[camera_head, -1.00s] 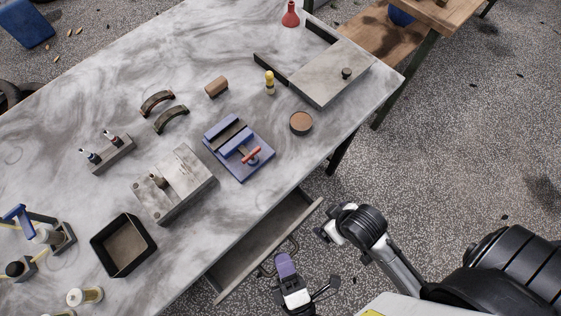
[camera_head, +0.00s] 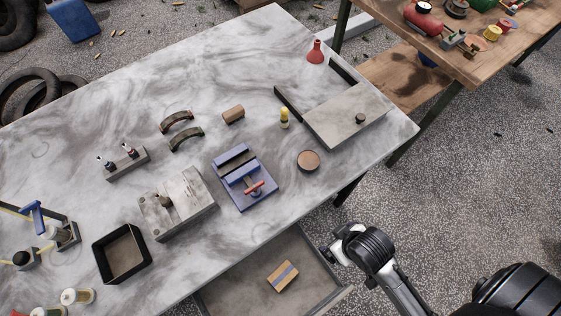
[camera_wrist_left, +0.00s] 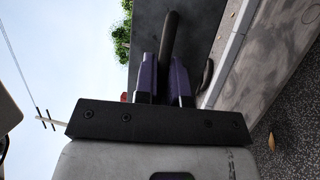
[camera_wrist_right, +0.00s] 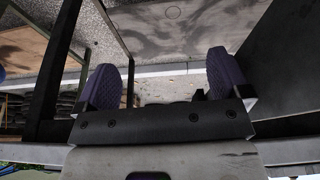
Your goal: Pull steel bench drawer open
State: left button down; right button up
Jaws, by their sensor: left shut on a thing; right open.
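The bench drawer (camera_head: 318,262) sticks out from under the steel bench (camera_head: 225,65) in the head view. Its grey interior shows, with a brown block with a blue stripe (camera_head: 283,276) lying inside. The drawer's front lies near the bottom edge of the view and is partly cut off. In the left wrist view my left gripper (camera_wrist_left: 165,78) has its purple fingers closed on the dark handle bar (camera_wrist_left: 170,38), in front of the dark drawer front (camera_wrist_left: 148,30). My right gripper (camera_wrist_right: 163,80) is open and empty in the right wrist view, its fingers wide apart.
On the bench stand a blue vise (camera_head: 243,180), a metal block (camera_head: 177,203), a black tray (camera_head: 99,256), a red funnel (camera_head: 316,52) and small parts. A wooden table (camera_head: 475,65) stands at the upper right. Open speckled floor lies right of the drawer.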

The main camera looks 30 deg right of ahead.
pick_arm(q)
jog(key=c, duration=1.5)
grip_release()
jog(key=p+v, duration=0.1)
jog(key=v, duration=1.2)
jog(key=shift+s, duration=0.4)
jog(key=shift+a, duration=0.1)
